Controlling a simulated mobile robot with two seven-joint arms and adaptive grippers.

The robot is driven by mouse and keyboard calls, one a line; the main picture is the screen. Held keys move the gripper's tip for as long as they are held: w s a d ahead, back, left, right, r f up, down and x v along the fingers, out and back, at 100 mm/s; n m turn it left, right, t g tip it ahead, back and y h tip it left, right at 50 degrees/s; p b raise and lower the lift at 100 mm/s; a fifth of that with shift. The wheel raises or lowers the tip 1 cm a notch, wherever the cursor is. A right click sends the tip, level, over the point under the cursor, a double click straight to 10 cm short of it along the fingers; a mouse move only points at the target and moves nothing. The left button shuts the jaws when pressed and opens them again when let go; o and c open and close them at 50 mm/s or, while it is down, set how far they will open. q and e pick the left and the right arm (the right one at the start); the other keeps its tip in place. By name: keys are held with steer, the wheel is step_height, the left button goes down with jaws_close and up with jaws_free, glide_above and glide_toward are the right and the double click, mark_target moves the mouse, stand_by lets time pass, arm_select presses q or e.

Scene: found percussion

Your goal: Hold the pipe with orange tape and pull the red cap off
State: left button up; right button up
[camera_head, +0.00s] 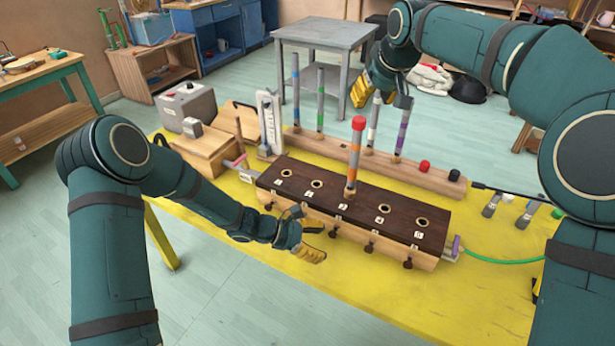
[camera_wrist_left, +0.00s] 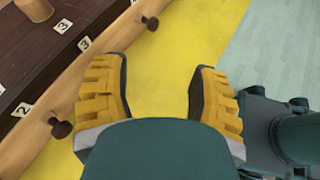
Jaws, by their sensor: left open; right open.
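The grey pipe with orange tape (camera_head: 354,160) stands upright in the hole marked 3 of the dark-topped wooden block (camera_head: 285,193). The red cap (camera_head: 358,123) sits on its top end. My left gripper (camera_head: 314,246) is open and empty, low at the block's front side, apart from the pipe. In the left wrist view its two yellow-padded fingers (camera_wrist_left: 160,98) are spread beside the block's front face, with the yellow table between them. My right gripper (camera_head: 376,96) is open, above and behind the block, near the rear pipes and apart from the red cap.
A wooden rail (camera_head: 415,182) behind the block holds several upright taped pipes, a loose-looking red cap (camera_head: 424,167) and a black one (camera_head: 454,175). A wooden box (camera_head: 204,150) stands at left. The yellow table (camera_head: 400,295) is clear in front.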

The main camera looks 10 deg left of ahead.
mark_target(354, 165)
arm_select(q)
steer(key=w+a+r+n+t+h, duration=0.1)
steer(key=w+a+r+n+t, duration=0.1)
steer(key=w+r+n+t, duration=0.3)
steer(key=w+a+r+n+t+h, duration=0.1)
steer(key=w+a+r+t, duration=0.15)
steer(key=w+r, duration=0.35)
steer(key=x, duration=1.3)
steer(key=shift+w+d+r, duration=0.15)
steer(key=shift+w+d, duration=0.05)
steer(key=shift+d, duration=0.15)
jaws_close()
